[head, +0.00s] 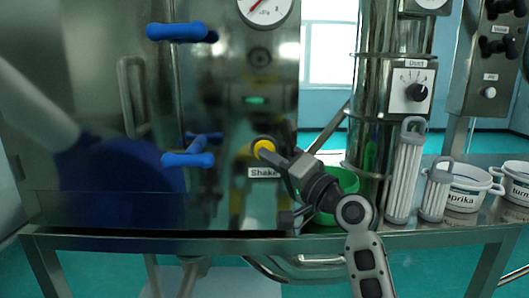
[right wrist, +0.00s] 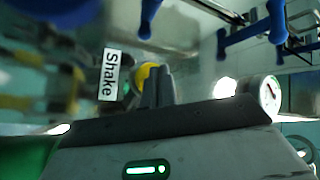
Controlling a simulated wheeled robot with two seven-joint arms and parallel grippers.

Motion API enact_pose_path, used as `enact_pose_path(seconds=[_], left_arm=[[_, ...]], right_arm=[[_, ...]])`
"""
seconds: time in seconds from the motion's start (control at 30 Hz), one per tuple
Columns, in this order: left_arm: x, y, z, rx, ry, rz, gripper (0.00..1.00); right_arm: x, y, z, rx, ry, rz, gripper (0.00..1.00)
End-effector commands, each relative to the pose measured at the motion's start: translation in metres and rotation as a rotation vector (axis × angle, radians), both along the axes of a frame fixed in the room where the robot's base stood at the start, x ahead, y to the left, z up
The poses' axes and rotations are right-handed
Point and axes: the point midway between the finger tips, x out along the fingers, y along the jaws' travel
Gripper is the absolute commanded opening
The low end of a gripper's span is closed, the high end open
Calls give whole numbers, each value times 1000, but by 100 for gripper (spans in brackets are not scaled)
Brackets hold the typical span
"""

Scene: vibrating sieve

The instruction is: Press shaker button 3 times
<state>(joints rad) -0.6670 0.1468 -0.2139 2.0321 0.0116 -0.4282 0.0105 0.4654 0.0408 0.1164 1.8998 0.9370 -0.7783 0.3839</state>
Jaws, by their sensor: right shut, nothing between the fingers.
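The yellow shaker button (head: 263,147) sits on the steel panel just above a label (head: 265,172) that reads "Shake". My right gripper (head: 272,155) is shut and empty, with its fingertips at the button's lower right. In the right wrist view the shut fingers (right wrist: 157,86) overlap part of the yellow button (right wrist: 144,74), with the "Shake" label (right wrist: 109,74) beside it. The fingertips look very close to the button; I cannot tell whether they touch it. My left gripper is not in view.
Blue handles (head: 188,158) stick out left of the button, and a gauge (head: 265,10) is above. A steel table edge (head: 130,243) runs below.

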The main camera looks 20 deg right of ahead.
Motion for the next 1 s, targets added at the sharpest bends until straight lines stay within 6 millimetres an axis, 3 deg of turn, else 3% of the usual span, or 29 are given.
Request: enact_pose_path(seconds=[1.0], left_arm=[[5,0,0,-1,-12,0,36]], right_arm=[[9,-2,0,-1,1,2,0]])
